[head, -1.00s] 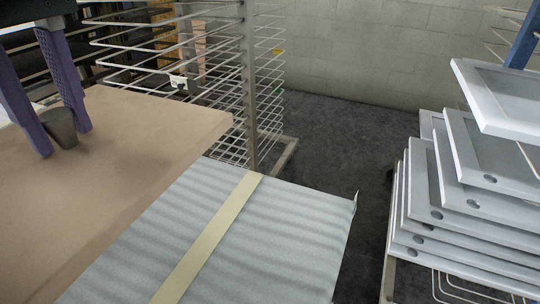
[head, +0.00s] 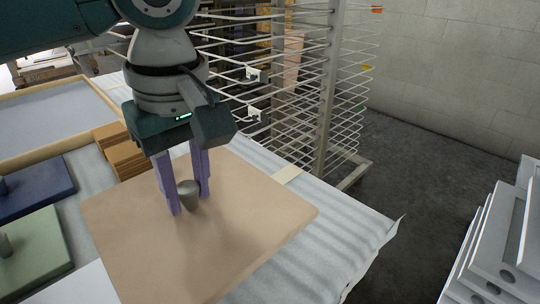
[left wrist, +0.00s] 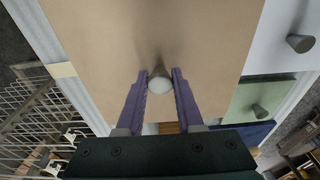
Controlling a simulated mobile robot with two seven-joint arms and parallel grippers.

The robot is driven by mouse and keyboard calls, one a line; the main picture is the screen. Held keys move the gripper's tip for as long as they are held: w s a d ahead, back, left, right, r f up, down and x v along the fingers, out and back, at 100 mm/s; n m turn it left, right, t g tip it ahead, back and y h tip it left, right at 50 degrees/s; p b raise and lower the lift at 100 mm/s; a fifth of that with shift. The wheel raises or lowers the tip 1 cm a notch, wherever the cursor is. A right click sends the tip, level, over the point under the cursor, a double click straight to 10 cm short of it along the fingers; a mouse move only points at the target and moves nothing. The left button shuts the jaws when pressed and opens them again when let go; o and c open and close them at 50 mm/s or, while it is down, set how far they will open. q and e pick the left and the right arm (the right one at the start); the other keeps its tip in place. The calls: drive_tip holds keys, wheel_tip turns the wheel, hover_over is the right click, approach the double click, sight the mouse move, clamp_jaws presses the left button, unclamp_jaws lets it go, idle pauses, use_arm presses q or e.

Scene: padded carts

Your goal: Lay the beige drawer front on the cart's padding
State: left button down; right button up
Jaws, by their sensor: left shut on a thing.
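The beige drawer front (head: 245,230) is a flat panel with a grey tapered knob (head: 188,190). It is over the cart's pale ribbed padding (head: 345,220), roughly level; I cannot tell whether its underside touches the padding. My left gripper (head: 189,202) comes down from above, its purple fingers shut on the knob. The left wrist view shows the knob (left wrist: 159,82) between the fingertips and the beige face (left wrist: 200,40) beyond. The panel hides much of the padding and part of the cream tape strip (head: 287,174). My right gripper is in neither view.
Blue (head: 35,188) and green (head: 35,248) knobbed fronts lie left of the beige one, near brown blocks (head: 122,153) and a wood-framed tray (head: 50,100). A wire rack (head: 325,100) stands behind. White panels (head: 495,245) are stacked at right. Bare padding shows at the right.

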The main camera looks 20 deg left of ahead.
sight(197, 223)
use_arm(q)
drive_tip(key=shift+f+b, duration=0.5)
drive_tip(key=shift+f, duration=2.6)
drive_tip(key=c, duration=0.5)
unclamp_jaws()
drive_tip(key=shift+f, duration=0.15)
drive_tip(key=shift+c, duration=0.2)
wheel_tip(197, 223, up, 9)
drive_tip(key=p, duration=1.2)
